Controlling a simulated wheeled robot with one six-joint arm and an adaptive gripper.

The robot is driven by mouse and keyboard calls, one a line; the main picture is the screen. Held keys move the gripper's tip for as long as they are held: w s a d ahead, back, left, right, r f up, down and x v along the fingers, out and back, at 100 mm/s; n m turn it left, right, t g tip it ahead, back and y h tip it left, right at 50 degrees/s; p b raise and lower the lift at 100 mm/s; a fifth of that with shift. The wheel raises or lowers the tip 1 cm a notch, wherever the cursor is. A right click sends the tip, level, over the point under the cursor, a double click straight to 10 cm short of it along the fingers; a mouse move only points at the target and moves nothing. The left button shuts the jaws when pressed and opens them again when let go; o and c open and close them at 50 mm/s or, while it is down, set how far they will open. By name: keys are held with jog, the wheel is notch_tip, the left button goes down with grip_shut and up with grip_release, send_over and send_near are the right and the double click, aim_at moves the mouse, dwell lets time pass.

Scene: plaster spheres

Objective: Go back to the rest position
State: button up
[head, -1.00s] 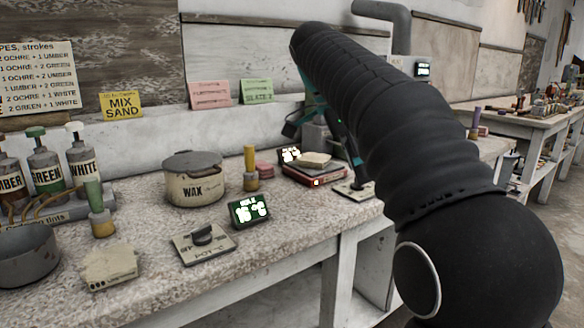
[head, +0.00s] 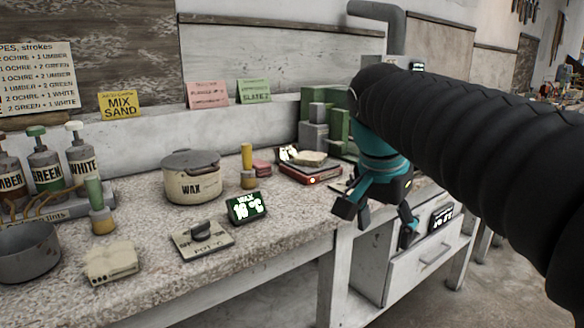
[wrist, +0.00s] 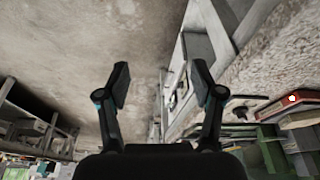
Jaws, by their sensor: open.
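My gripper (head: 378,222) hangs from my black-sleeved arm at the front edge of the bench, in the right half of the head view. Its teal and black fingers are spread apart and point downward. In the wrist view my gripper (wrist: 160,85) shows two open fingers with nothing between them. Beyond the fingers are the floor and the bench side.
The bench (head: 285,235) holds a wax pot (head: 192,182), a lit display (head: 246,207), a switch plate (head: 203,240) and a red box (head: 310,173). Green and grey blocks (head: 322,125) stand behind. A drawer cabinet (head: 425,262) is below my gripper. Floor to the right is open.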

jog(key=s+f+n+t+y, duration=0.2)
jog(key=s+f+n, duration=0.6)
jog(key=s+f, duration=0.5)
notch_tip(320, 180, down, 4)
jog(key=shift+s+d+r+n+t, duration=0.1)
jog(key=shift+s+d+n+t, duration=0.15)
jog(key=shift+d+n+t, duration=0.2)
dwell(6.0)
